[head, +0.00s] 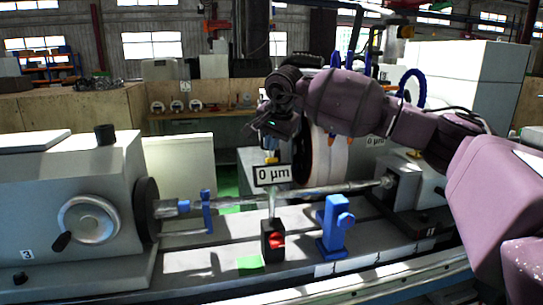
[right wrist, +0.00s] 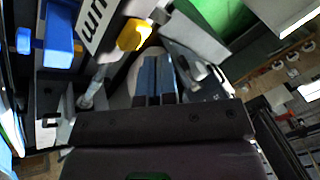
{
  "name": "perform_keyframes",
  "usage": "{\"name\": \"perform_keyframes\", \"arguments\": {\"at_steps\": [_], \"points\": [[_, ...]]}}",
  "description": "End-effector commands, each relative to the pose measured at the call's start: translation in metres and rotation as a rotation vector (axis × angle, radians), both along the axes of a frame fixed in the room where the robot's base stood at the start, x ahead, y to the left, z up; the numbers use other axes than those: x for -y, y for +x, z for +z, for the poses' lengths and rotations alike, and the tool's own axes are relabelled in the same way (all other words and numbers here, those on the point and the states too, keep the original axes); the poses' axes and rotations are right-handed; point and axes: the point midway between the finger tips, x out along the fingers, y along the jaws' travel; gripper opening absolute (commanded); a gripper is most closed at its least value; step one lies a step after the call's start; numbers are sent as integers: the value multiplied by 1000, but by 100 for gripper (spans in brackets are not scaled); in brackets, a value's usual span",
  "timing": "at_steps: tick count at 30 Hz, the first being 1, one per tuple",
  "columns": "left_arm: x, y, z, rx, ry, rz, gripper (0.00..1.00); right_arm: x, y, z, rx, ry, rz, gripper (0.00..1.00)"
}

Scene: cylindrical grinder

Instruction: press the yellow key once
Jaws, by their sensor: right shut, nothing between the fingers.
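In the right wrist view the yellow key (right wrist: 135,34) lies just beyond and left of the fingertips, beside the display's edge (right wrist: 96,22). My left gripper is not in view.
A long shaft (head: 300,192) runs across the grinder, behind the gauge stand with a red knob (head: 273,241). A blue support (head: 334,227) stands to its right. The grinding wheel (head: 331,165) is close behind my right arm. The headstock (head: 75,200) is at left.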

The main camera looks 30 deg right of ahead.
Motion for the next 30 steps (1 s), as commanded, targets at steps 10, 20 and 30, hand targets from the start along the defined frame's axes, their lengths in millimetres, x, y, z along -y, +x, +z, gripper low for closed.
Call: {"name": "perform_keyframes", "arguments": {"at_steps": [10, 20, 30], "points": [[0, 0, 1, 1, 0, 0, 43, 0, 1, 1, 0, 0, 0, 0], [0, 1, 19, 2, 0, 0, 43, 2, 7, 22, 1, 0, -1, 0], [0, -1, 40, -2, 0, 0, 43, 4, 17, 46, -1, 1, 0, 0]]}}
